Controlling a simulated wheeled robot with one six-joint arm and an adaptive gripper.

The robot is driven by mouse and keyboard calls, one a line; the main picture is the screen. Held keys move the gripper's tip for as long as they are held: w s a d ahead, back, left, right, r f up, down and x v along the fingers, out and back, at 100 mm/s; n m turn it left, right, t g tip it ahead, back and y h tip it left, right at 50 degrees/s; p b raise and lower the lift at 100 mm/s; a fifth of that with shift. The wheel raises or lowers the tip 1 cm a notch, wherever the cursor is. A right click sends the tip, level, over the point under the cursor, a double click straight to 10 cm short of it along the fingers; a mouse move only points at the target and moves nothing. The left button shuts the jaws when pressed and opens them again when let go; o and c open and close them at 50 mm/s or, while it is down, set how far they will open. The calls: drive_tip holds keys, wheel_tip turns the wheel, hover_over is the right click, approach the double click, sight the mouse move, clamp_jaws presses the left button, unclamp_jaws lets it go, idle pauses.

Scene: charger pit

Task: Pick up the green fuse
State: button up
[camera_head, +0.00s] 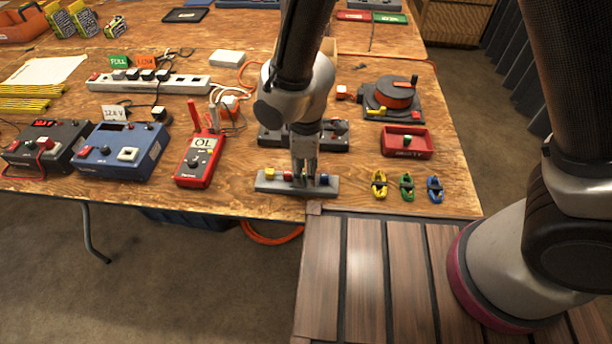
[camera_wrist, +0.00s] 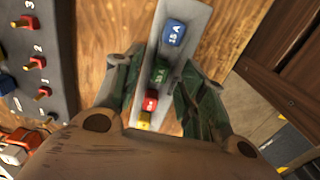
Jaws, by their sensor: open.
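The green fuse (camera_wrist: 160,73) stands in a grey fuse strip (camera_head: 262,187) at the table's front edge, between a blue fuse (camera_wrist: 173,33) and a red fuse (camera_wrist: 150,101). A yellow fuse (camera_head: 269,174) sits at the strip's other end. My gripper (camera_head: 304,177) is open and low over the strip. In the wrist view, its fingers (camera_wrist: 155,76) lie on either side of the strip around the green fuse. I cannot tell whether they touch it. In the head view, my gripper largely hides the green fuse.
A dark switch box (camera_head: 335,140) stands just behind the strip. A red multimeter (camera_head: 200,160) is to the left. A red tray (camera_head: 405,142) and yellow, green (camera_head: 407,187) and blue clip-like items are to the right. The table's front edge is close.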

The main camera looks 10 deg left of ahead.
drive_tip(key=shift+f, duration=0.45)
drive_tip(key=c, duration=0.9)
drive_tip(key=shift+o, duration=0.2)
drive_tip(key=shift+r, duration=0.1)
